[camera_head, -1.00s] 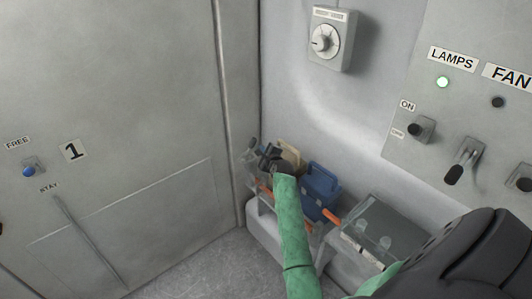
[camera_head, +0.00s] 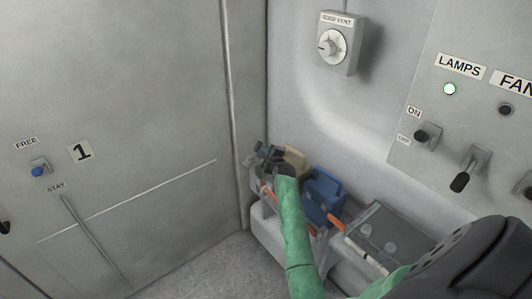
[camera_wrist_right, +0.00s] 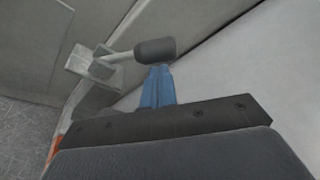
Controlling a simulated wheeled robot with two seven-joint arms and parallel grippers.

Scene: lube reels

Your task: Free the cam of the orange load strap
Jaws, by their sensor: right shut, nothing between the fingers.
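The orange load strap (camera_head: 335,221) shows in short pieces across the load on the low ledge, and a bit of it shows at the lower left of the right wrist view (camera_wrist_right: 52,148). In that view a pale metal bracket (camera_wrist_right: 92,66) carries a lever with a dark rounded grip (camera_wrist_right: 155,50), which looks like the strap's cam. My right gripper (camera_wrist_right: 158,70) is shut and empty; its blue fingers end right at the dark grip, and I cannot tell if they touch it. In the head view my green right arm hides much of this spot. My left gripper is not in view.
A blue case (camera_head: 322,190), a tan box (camera_head: 296,160) and a grey lidded box (camera_head: 385,238) crowd the ledge beside my arm. A door (camera_head: 130,100) stands at left, and a switch panel (camera_head: 430,165) is on the right wall. The floor (camera_head: 205,268) is clear.

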